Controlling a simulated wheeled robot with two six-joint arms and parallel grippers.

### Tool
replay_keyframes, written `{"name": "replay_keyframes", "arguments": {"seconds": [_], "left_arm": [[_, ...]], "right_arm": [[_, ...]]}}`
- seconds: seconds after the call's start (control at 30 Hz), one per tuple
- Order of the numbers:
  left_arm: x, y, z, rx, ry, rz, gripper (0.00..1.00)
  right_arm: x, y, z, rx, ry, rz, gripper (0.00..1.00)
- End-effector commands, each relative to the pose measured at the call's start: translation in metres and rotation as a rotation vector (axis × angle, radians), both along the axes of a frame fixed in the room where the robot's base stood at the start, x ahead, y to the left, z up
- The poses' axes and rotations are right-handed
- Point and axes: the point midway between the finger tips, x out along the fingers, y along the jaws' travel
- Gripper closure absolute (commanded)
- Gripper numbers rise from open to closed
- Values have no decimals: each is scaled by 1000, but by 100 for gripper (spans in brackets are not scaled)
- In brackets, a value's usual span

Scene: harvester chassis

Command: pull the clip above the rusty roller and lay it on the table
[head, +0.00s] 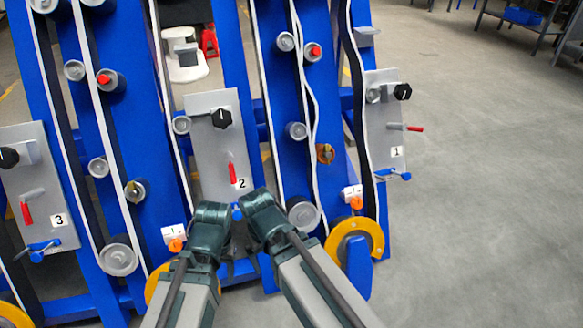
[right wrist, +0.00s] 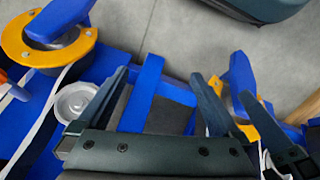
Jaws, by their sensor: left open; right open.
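The rusty roller (head: 325,153) is orange-brown and sits on the right-hand blue panel in the head view. Above it, a small red piece (head: 314,51), which looks like the clip, sits on the front of a grey roller. Both of my grippers are low and central in the head view, well below the clip. My left gripper (head: 232,262) is open, with its fingers partly hidden behind the wrists. My right gripper (right wrist: 160,74) is open and empty in the right wrist view, above blue frame parts. I cannot identify the table for laying down.
A similar red piece (head: 103,79) sits on a left-hand roller. Grey plates carry black knobs and red levers, such as plate 2 (head: 205,155). Yellow wheels (head: 372,232) stick out low on the frame. A dark bench with a blue bin (head: 522,16) stands far right. The right floor is clear.

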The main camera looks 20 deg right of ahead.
Motion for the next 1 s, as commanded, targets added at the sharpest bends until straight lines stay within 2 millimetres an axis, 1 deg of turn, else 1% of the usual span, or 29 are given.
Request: {"name": "replay_keyframes", "arguments": {"seconds": [0.03,0.17,0.37,0.73,0.8,1.0], "left_arm": [[0,0,-7,0,0,1,50],[0,0,-16,0,0,2,50],[0,0,-35,-1,-1,4,50],[0,0,-69,-2,-1,9,50],[0,0,-63,-2,-1,9,50],[0,0,-63,-2,-1,9,50]], "right_arm": [[3,-5,-7,6,-4,-17,0],[11,-17,-17,21,-17,-58,0],[26,-42,-35,50,-41,-138,0],[48,-95,-69,100,-95,-292,0],[56,-100,-63,50,-101,-255,0],[76,-120,-57,-131,-117,-138,0]]}}
